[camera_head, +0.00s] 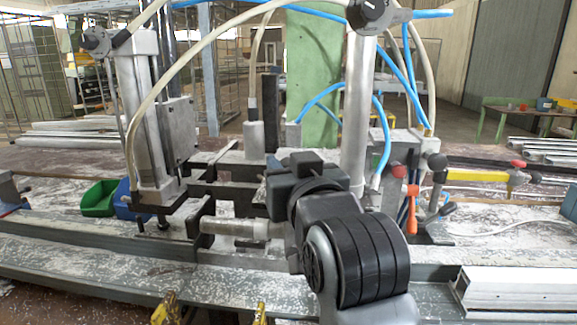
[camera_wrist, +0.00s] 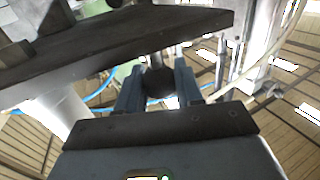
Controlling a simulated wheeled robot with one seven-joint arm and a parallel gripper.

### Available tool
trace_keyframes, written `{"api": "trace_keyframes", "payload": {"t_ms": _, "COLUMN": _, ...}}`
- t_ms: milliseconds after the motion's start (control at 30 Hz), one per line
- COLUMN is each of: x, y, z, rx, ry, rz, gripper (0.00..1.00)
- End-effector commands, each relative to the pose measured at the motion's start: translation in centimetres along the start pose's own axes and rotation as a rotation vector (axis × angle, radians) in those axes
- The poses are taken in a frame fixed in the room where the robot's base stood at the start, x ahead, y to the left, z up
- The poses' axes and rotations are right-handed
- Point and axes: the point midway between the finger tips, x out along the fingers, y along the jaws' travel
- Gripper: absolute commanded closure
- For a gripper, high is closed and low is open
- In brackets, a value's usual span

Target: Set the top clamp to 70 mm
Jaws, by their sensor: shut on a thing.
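The clamp bench carries two upright metal clamp cylinders, the left one (camera_head: 138,110) and the right one (camera_head: 358,115), each with a dark knob at its top, the left knob (camera_head: 97,40) and the right knob (camera_head: 374,10). My gripper (camera_wrist: 159,85) is shut on a dark round knob (camera_wrist: 158,83) in the wrist view, with a metal rod rising from it. In the head view my gripper (camera_head: 300,165) is low between the cylinders, and its own body hides the knob it holds. I see no readable millimetre scale, and cannot tell which clamp part this knob sets.
A dark flat plate (camera_wrist: 120,45) crosses close above my gripper in the wrist view. Hoses (camera_head: 190,55) loop over the bench. A horizontal cylinder (camera_head: 232,228) lies left of my wrist. Orange (camera_head: 411,212) and yellow (camera_head: 480,176) handles stand right. Green bin (camera_head: 98,198) is left.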

Motion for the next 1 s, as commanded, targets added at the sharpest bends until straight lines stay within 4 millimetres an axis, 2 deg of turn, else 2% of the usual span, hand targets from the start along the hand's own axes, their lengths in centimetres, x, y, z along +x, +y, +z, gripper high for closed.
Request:
{"api": "trace_keyframes", "payload": {"t_ms": 167, "x": 0.0, "y": 0.1, "z": -0.8, "rx": 0.001, "ry": 0.005, "rz": 0.001, "gripper": 1.00}}
{"api": "trace_keyframes", "payload": {"t_ms": 400, "x": 0.0, "y": 0.1, "z": -3.7, "rx": 0.001, "ry": 0.008, "rz": 0.001, "gripper": 1.00}}
{"api": "trace_keyframes", "payload": {"t_ms": 733, "x": -0.1, "y": 0.1, "z": -4.1, "rx": 0.001, "ry": 0.015, "rz": 0.002, "gripper": 1.00}}
{"api": "trace_keyframes", "payload": {"t_ms": 767, "x": -0.1, "y": 0.1, "z": -4.2, "rx": 0.001, "ry": 0.016, "rz": 0.002, "gripper": 0.62}}
{"api": "trace_keyframes", "payload": {"t_ms": 967, "x": 0.0, "y": 0.1, "z": -3.9, "rx": 0.001, "ry": 0.011, "rz": 0.001, "gripper": 0.43}}
{"api": "trace_keyframes", "payload": {"t_ms": 1000, "x": 0.0, "y": 0.0, "z": -3.9, "rx": 0.001, "ry": 0.009, "rz": 0.001, "gripper": 0.43}}
